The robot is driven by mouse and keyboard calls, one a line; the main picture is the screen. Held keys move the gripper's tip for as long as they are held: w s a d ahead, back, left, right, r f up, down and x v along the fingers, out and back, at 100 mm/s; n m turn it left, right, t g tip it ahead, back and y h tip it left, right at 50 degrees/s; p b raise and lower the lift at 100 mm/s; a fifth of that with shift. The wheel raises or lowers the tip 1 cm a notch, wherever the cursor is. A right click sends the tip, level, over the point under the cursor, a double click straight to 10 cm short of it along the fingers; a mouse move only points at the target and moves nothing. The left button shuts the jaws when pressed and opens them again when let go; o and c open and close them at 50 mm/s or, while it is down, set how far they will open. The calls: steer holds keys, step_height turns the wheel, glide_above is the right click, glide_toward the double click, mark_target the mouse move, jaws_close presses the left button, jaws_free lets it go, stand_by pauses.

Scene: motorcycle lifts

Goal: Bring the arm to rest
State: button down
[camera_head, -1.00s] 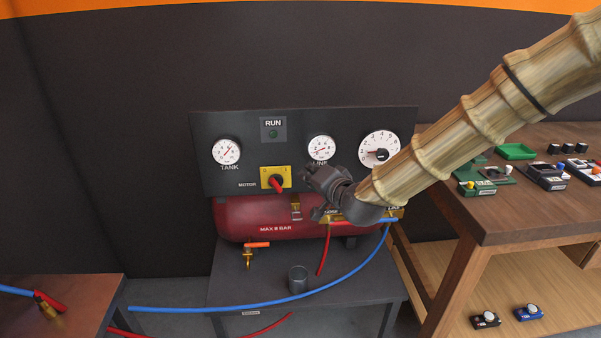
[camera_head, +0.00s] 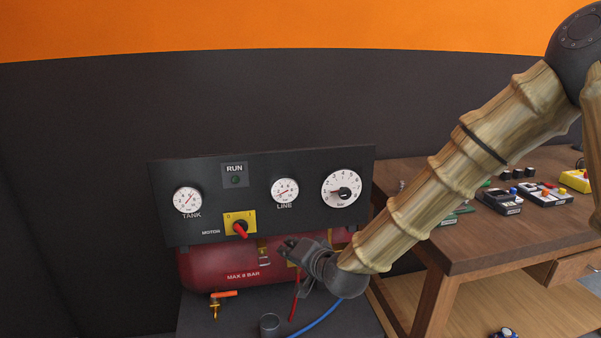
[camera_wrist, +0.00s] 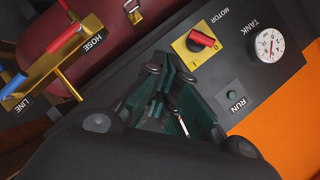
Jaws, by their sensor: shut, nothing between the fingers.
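My gripper (camera_head: 288,246) is at the end of my bamboo-textured arm, in front of the lower edge of the dark gauge panel (camera_head: 262,208). In the wrist view my gripper (camera_wrist: 165,75) points toward the panel, its fingers together with nothing between them. The yellow motor switch (camera_head: 240,224) with its red knob is to the left of my gripper in the head view. In the wrist view the switch (camera_wrist: 199,42) lies just beyond the fingertips. I cannot tell whether the fingers touch the panel.
The red tank (camera_head: 230,268) sits below the panel on a dark stand. A wooden bench (camera_head: 470,235) with several small devices is at right, behind my arm. Hose valves (camera_wrist: 62,55) show in the wrist view.

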steer(key=s+d+f+n+g+h, duration=0.1)
steer(key=s+d+f+g, duration=0.1)
steer(key=s+d+f, duration=0.5)
steer(key=s+d+f+g+h, duration=0.15)
steer(key=s+f, duration=0.25)
steer(key=f, duration=0.8)
steer(key=s+d+f+n+g+h, duration=0.1)
steer(key=s+d+f+g+h, duration=0.1)
steer(key=s+d+f, duration=0.5)
steer(key=s+d+f+g+h, duration=0.1)
steer(key=s+d+f, duration=0.3)
steer(key=s, duration=0.4)
steer(key=s+d+f+n+g+h+p, duration=0.1)
steer(key=s+d+f+g, duration=0.2)
steer(key=s, duration=0.5)
steer(key=s+d+f+n+g+h, duration=0.1)
steer(key=s+d+f+g, duration=0.1)
steer(key=s+d+f, duration=0.3)
steer(key=s+f, duration=0.2)
steer(key=s, duration=0.1)
steer(key=shift+s+f, duration=0.15)
steer(key=shift+s, duration=0.2)
